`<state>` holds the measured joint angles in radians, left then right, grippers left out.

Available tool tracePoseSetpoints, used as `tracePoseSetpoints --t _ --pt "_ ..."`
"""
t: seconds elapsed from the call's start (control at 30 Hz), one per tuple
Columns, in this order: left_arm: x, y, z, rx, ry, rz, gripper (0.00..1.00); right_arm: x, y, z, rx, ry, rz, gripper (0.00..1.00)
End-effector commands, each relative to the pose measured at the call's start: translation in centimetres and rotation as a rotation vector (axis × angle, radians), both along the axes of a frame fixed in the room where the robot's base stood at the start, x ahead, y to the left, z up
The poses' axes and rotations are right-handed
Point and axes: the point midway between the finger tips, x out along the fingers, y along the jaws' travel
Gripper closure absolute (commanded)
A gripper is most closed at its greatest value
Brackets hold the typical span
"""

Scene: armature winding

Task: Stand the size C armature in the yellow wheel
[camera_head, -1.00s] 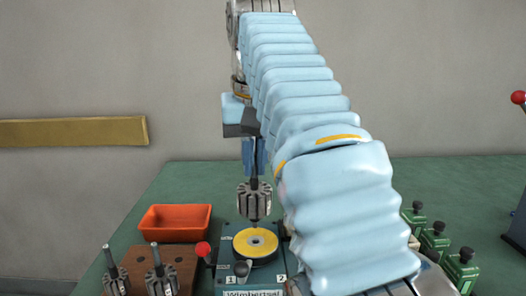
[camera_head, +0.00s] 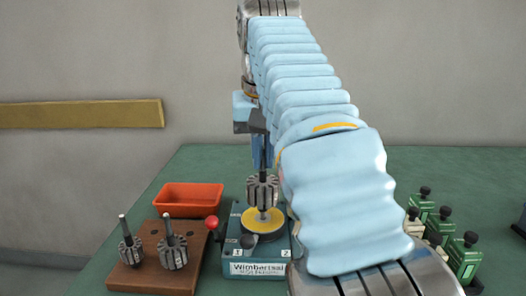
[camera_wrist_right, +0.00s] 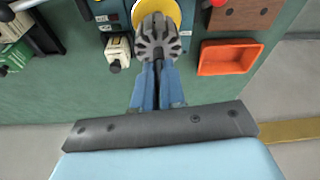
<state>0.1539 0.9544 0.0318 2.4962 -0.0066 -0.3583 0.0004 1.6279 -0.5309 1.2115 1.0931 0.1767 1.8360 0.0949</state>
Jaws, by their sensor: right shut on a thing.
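My right gripper (camera_head: 262,160) points down and is shut on the upper shaft of a grey, slotted armature (camera_head: 262,190). The armature hangs upright right above the yellow wheel (camera_head: 264,225) on the teal winding machine (camera_head: 228,255). Its lower shaft end is at the wheel's centre; I cannot tell whether it has entered the hole. In the right wrist view, the blue fingers (camera_wrist_right: 157,85) hold the armature (camera_wrist_right: 156,38), which covers part of the yellow wheel (camera_wrist_right: 174,10). No size mark is readable. My left gripper is out of view.
A brown wooden block (camera_head: 150,272) at the left holds two more armatures (camera_head: 131,250) (camera_head: 173,252). An orange tray (camera_head: 188,200) lies behind it. A red-knobbed lever (camera_head: 212,222) stands at the machine's left. Several green blocks with black knobs (camera_head: 466,258) stand at the right.

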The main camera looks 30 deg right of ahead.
Motion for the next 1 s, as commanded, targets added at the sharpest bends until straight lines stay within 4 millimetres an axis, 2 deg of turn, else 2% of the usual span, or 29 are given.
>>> tracePoseSetpoints --t 0.7,1.0 --pt "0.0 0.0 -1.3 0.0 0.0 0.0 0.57 -0.1 0.0 -1.8 -0.001 -0.002 0.0 1.0" --pt "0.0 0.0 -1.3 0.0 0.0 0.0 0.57 -0.1 0.0 -1.9 -0.001 -0.002 0.0 1.0"
